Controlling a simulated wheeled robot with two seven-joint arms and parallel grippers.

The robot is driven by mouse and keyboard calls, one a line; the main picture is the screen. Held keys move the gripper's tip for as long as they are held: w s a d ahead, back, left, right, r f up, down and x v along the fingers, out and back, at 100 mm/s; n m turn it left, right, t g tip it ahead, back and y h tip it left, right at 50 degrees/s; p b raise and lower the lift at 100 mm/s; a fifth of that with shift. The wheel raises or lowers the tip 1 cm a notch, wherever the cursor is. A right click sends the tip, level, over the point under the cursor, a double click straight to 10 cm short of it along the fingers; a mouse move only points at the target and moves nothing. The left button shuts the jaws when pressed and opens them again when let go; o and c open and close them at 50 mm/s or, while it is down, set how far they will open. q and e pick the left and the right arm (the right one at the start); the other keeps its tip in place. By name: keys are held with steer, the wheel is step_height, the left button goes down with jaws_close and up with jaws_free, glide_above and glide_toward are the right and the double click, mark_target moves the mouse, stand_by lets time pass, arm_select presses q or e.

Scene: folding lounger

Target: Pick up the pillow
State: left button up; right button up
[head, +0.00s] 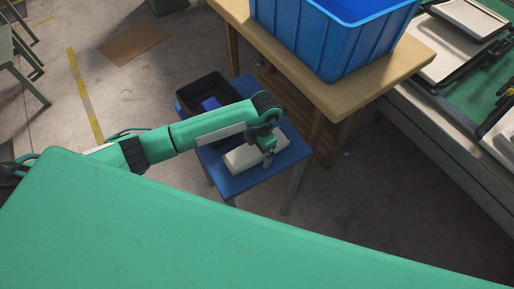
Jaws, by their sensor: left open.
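A pale, whitish block-shaped thing (241,160), which may be the pillow, lies on a small blue table (237,186) below the middle of the picture's top half. My left arm reaches in from the left above this table. My left gripper (268,159) points down at the right end of the pale thing. It is open, and I cannot tell whether its fingers touch the thing. The arm and gripper hide part of the thing and of the table. My right gripper is not in view.
A black bin (190,101) with something blue inside stands at the back of the blue table. A wooden table (409,56) with a large blue crate (345,42) stands close behind, to the right. Greenish chairs (22,60) stand far left. Open floor lies between.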

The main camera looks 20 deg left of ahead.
arm_select(q)
steer(key=c, duration=1.1)
steer(key=shift+o, duration=0.2)
